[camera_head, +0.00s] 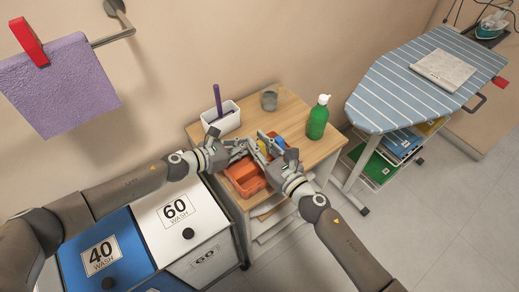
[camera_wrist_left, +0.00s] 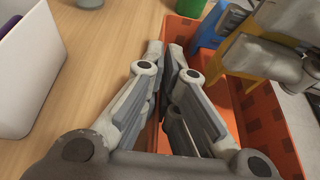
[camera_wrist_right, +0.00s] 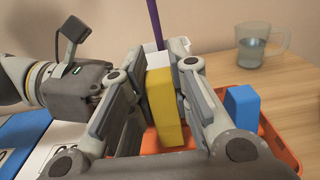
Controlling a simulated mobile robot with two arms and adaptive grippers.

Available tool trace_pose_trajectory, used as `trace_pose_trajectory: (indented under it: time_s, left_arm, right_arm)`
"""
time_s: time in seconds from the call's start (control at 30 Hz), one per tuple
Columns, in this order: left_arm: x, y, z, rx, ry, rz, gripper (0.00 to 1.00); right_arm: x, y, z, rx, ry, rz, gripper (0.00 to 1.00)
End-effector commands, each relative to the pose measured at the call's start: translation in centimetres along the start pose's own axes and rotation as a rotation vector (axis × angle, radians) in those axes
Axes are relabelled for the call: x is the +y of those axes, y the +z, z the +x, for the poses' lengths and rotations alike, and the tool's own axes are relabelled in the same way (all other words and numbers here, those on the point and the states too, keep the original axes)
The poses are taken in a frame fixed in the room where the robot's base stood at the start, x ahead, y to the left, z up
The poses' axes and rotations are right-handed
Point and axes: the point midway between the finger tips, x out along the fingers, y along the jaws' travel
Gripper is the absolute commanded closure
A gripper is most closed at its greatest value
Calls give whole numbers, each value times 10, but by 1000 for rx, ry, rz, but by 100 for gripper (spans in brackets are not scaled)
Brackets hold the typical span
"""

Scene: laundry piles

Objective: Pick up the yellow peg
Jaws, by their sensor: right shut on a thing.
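The yellow peg (camera_wrist_right: 165,108) is a tall yellow block between the fingers of my right gripper (camera_wrist_right: 162,75), which is shut on it. In the left wrist view the yellow peg (camera_wrist_left: 248,56) shows over the orange tray (camera_wrist_left: 262,110), partly hidden by the right fingers. I cannot tell whether its lower end touches the tray. In the head view my right gripper (camera_head: 266,146) is over the tray and hides most of the peg. My left gripper (camera_wrist_left: 165,50) looks shut and empty, beside the tray's left wall.
A blue block (camera_wrist_right: 241,107) is at the tray's far side. Laundry bins (camera_head: 185,222) are at the front left, an ironing board (camera_head: 420,75) at right.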

Motion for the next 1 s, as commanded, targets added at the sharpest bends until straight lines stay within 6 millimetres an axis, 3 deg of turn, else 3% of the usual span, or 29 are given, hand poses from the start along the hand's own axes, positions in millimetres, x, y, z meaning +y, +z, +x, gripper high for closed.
trace_pose_trajectory:
  time_s: [0.23, 0.57, 1.0]
  left_arm:
    - [0, 0, 0, 0, 0, 0, 100]
    - [0, 0, 0, 1, 0, 0, 100]
    - [0, 0, 0, 1, 0, 0, 100]
  right_arm:
    - [-1, 31, 0, -8, 3, -7, 96]
    - [-1, 60, -1, -4, -1, 0, 96]
    - [-1, 67, -1, 1, -2, 2, 96]
